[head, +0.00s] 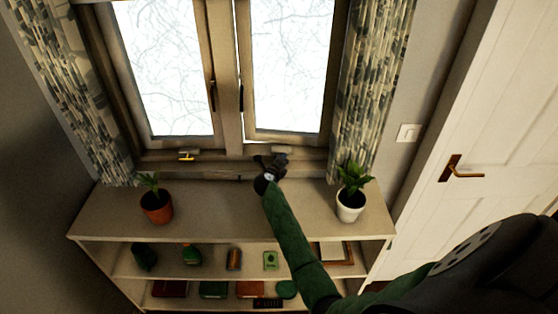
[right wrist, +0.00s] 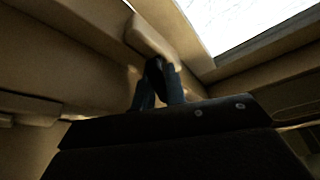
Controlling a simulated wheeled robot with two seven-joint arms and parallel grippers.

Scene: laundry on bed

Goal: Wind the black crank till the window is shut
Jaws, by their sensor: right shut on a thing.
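The window has two sashes. The right sash (head: 288,138) shows a thin bright gap along its left and lower edges, so it stands slightly ajar. The left sash (head: 180,142) looks closed. My right gripper (head: 270,168) is at the sill below the right sash, shut on the black crank. The crank is mostly hidden by the gripper in the head view. In the right wrist view, the dark crank knob (right wrist: 158,66) sits between the fingers, below a pale housing (right wrist: 150,36). My left gripper is not in view.
A brass crank (head: 187,157) sits under the left sash. A plant in a terracotta pot (head: 157,208) and one in a white pot (head: 350,207) stand on the shelf top (head: 225,215), either side of my right arm. Curtains (head: 370,80) flank the window; a door (head: 490,130) is at right.

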